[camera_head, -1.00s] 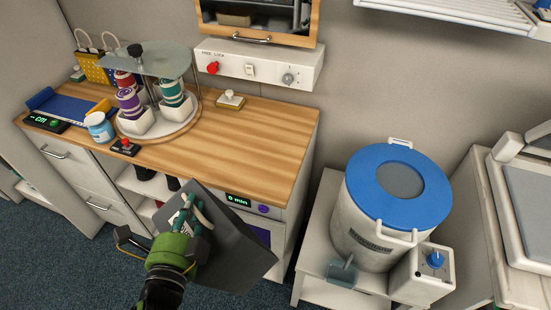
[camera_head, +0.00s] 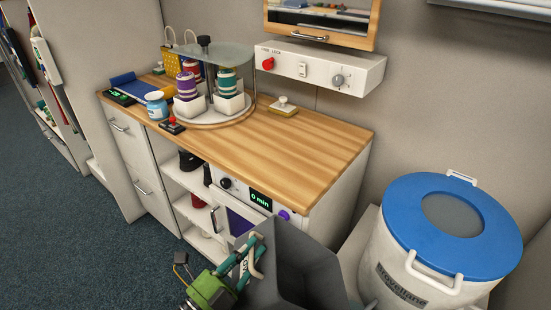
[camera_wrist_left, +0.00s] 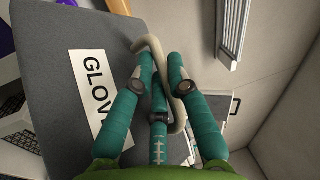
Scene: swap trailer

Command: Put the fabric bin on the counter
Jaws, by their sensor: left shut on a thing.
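The fabric bin (camera_head: 292,262) is a dark grey open-topped box at the bottom of the head view, in front of the counter. My left gripper (camera_head: 250,262), green with teal fingers, is shut on the bin's pale loop handle. In the left wrist view the fingers (camera_wrist_left: 160,85) close around the beige handle (camera_wrist_left: 181,115), beside a white label reading "GLOV" on the bin's grey side (camera_wrist_left: 60,40). The wooden counter (camera_head: 310,142) is behind and above the bin, with its right half mostly bare. My right gripper is not in view.
On the counter's left stand a round carousel of spools (camera_head: 210,95), a light-blue jar (camera_head: 157,105), a red-knobbed block (camera_head: 172,126) and a blue mat (camera_head: 136,86). A small knobbed block (camera_head: 283,106) sits at the back. A blue-lidded drum (camera_head: 400,270) stands right.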

